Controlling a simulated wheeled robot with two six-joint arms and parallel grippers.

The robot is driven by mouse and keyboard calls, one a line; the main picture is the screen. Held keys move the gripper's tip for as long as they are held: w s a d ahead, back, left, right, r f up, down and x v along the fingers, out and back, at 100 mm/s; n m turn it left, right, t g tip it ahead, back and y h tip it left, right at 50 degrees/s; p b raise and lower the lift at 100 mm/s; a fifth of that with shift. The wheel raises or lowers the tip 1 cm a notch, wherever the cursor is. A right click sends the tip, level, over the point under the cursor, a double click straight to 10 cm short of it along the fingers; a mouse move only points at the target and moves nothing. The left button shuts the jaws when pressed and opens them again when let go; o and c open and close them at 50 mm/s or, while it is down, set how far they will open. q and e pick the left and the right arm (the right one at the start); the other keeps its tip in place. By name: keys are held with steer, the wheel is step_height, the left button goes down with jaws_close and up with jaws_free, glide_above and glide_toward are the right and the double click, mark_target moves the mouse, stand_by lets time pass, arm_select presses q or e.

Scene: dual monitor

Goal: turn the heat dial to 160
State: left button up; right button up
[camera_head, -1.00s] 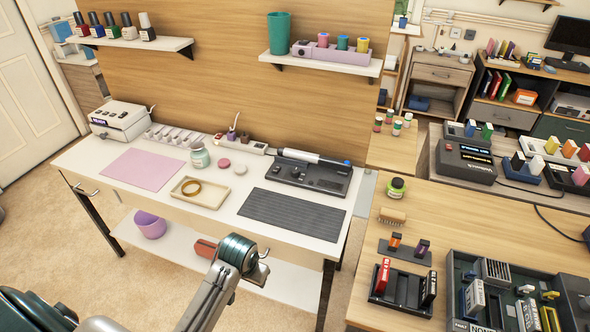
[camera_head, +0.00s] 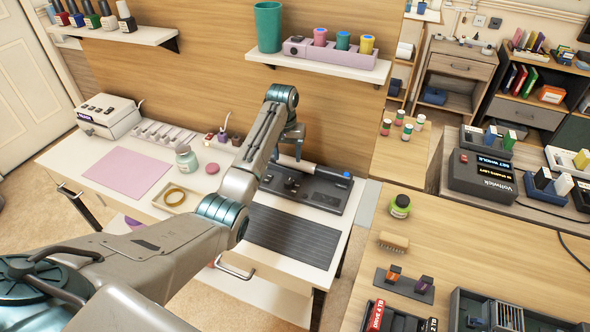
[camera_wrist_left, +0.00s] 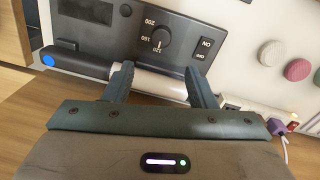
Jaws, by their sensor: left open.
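The heat dial (camera_wrist_left: 160,38) is a small black round knob on a dark control unit (camera_wrist_left: 100,40), with the numbers 120, 160 and 200 printed around it. I cannot read its pointer surely. The unit also shows at the back right of the white desk in the head view (camera_head: 325,192). My left gripper (camera_wrist_left: 160,82) is open, its two fingers apart and pointing at the unit, a little short of the dial. In the head view the left gripper (camera_head: 290,140) is above the unit, partly hidden by its own arm. My right gripper is not in view.
A switch panel (camera_wrist_left: 205,48) sits beside the dial. A shelf with a green cup (camera_head: 268,27) hangs above. A dark ribbed mat (camera_head: 291,234) lies in front.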

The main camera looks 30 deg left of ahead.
mark_target(288, 181)
arm_select(q)
steer(key=f, duration=0.3)
steer(key=f+p, duration=0.1)
steer(key=f, duration=0.4)
steer(key=shift+s+d+f, duration=0.2)
steer(key=shift+s+f, duration=0.15)
steer(key=shift+f, duration=0.05)
steer(key=shift+s+f, duration=0.15)
steer(key=shift+f, duration=0.4)
steer(key=c, duration=1)
